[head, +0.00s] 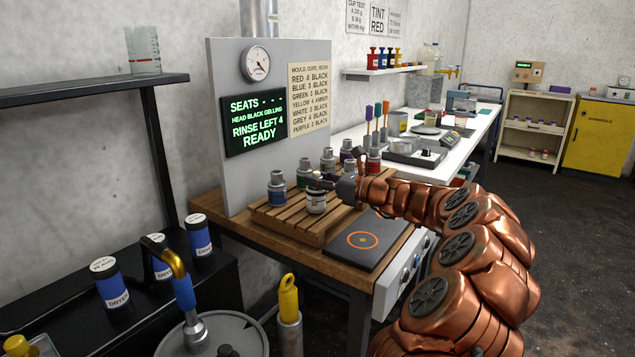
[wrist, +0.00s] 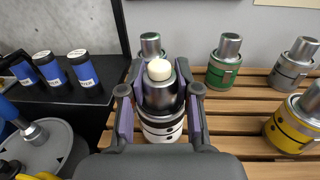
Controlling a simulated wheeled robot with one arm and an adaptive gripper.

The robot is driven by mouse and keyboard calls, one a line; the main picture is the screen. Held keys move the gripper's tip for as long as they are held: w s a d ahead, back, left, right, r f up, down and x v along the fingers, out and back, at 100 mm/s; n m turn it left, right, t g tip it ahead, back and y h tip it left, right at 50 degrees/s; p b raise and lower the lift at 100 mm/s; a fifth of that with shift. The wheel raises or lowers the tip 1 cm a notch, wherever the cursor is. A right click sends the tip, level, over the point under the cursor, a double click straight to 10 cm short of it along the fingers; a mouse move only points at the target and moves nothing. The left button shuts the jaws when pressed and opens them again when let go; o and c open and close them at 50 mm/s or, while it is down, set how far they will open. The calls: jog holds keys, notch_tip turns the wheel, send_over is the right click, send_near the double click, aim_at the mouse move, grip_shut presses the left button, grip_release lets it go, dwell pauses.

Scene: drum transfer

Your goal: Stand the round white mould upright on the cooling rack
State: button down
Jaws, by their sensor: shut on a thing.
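The round white mould (head: 317,203) is at the front left part of the slatted wooden cooling rack (head: 290,228). It looks upright, with its white band low and a grey metal upper part. In the wrist view the mould (wrist: 162,130) shows dark marks on its white band and a pale round knob on top. My gripper (head: 322,183) is shut on its metal neck, one finger on each side, as the wrist view (wrist: 159,98) shows. The base is over the slats; whether it touches them I cannot tell.
A blue mould (head: 277,187) and a green mould (head: 305,174) stand close behind on the rack. Grey (wrist: 294,65) and yellow (wrist: 291,128) moulds stand to the right in the wrist view. A dark plate with an orange ring (head: 362,240) lies in front of the rack.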

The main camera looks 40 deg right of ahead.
jog(key=shift+f, duration=0.35)
jog(key=c, duration=0.8)
grip_release()
jog(key=shift+r, duration=0.15)
jog(key=v, duration=1.2)
jog(key=shift+s+r, duration=0.1)
jog(key=shift+a, duration=0.1)
